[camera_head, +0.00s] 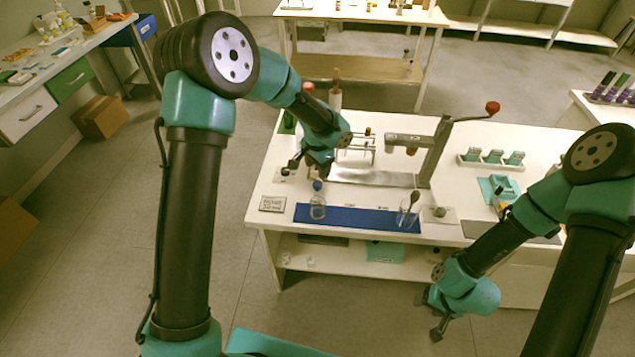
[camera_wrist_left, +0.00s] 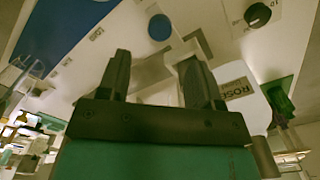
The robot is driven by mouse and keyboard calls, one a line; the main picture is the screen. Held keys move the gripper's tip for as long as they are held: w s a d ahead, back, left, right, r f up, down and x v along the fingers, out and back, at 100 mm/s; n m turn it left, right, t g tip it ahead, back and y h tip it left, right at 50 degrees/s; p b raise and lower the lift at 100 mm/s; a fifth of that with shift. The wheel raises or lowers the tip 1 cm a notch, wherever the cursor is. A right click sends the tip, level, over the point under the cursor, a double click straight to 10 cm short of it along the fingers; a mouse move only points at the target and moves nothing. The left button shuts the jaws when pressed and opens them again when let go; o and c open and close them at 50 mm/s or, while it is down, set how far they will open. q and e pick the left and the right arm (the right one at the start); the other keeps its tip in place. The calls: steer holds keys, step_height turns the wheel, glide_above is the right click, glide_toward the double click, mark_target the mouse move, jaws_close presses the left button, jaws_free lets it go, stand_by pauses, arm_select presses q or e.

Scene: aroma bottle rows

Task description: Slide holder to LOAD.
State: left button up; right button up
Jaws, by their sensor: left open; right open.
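A press (camera_head: 434,155) with a red-knobbed lever stands on the white table. A metal base plate or track (camera_head: 375,179) runs left from its foot. A small rod frame (camera_head: 358,148) stands behind the plate. I cannot clearly pick out the sliding holder or a LOAD mark. My left gripper (camera_head: 308,170) is open above the table, by the plate's left end. In the left wrist view its two fingers (camera_wrist_left: 155,65) are apart with nothing clearly between them. My right gripper (camera_head: 437,315) is open, low in front of the table.
A blue mat (camera_head: 345,219) lies along the front edge with a glass bottle (camera_head: 318,207) and a beaker (camera_head: 405,218) on it. Teal items in a rack (camera_head: 492,160) are at the right.

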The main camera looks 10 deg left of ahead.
mark_target(318, 183)
arm_select(q)
step_height(318, 183, down, 8)
steer(key=shift+r, duration=0.2)
jaws_close()
stand_by(0.6)
